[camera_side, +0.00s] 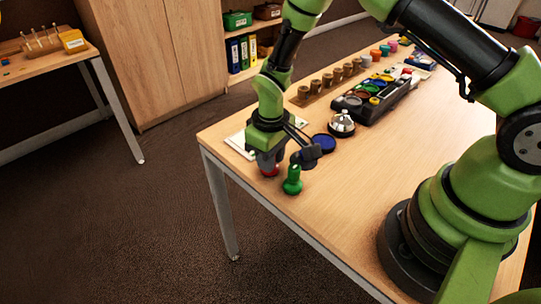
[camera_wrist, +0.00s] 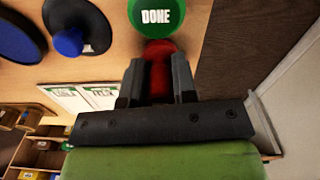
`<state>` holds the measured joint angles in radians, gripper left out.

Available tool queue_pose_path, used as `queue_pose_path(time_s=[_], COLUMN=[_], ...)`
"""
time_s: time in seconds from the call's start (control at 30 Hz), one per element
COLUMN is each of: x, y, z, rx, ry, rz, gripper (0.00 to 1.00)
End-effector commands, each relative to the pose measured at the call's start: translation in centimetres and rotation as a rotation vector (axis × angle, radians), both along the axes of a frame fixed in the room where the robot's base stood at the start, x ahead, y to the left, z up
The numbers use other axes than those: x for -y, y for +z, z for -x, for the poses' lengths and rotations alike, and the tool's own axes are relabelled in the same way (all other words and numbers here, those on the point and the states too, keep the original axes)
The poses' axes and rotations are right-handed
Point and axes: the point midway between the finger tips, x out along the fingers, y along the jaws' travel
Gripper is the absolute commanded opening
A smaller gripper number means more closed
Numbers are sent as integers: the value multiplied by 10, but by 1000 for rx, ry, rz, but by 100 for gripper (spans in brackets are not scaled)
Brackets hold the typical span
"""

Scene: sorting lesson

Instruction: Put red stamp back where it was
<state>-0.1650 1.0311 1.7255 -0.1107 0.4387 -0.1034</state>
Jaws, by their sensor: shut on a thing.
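The red stamp (camera_wrist: 158,62) is between the two dark fingers of my gripper (camera_wrist: 157,75) in the wrist view, and the fingers are shut on it. In the side view only a small red part (camera_side: 270,171) shows below my gripper (camera_side: 268,159), close to the near left corner of the table. The fingers hide most of it, and I cannot tell whether it touches the tabletop. The green stamp (camera_side: 292,181) stands upright just right of it. In the wrist view the green top (camera_wrist: 157,16) reads "DONE".
A dark blue round pad (camera_side: 324,142) and a silver bell (camera_side: 341,125) stand behind the green stamp. White cards (camera_wrist: 88,97) lie by my gripper. A dark tray (camera_side: 375,97) of colored items is further back. The table edge (camera_side: 245,178) is close; the middle right is clear.

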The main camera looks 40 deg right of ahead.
Motion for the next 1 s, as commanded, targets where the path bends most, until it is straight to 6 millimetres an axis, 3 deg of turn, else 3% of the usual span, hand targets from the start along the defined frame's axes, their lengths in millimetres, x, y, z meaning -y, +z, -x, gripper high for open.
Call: queue_pose_path(time_s=[0.1, 0.13, 0.2, 0.23, 0.57, 0.77, 1.0], x=[0, 0, 0, 0, 0, 0, 0], y=[-3, -3, -3, -3, 2, 35, 88], z=[0, 0, 0, 0, 0, -1, -1], rx=[-1, 0, 0, 0, 1, 5, 7], ry=[0, 0, 0, 0, 0, -1, 0], rz=[0, 0, 0, 0, 0, -1, -1], gripper=[11, 33, 49, 51, 51, 51, 51])
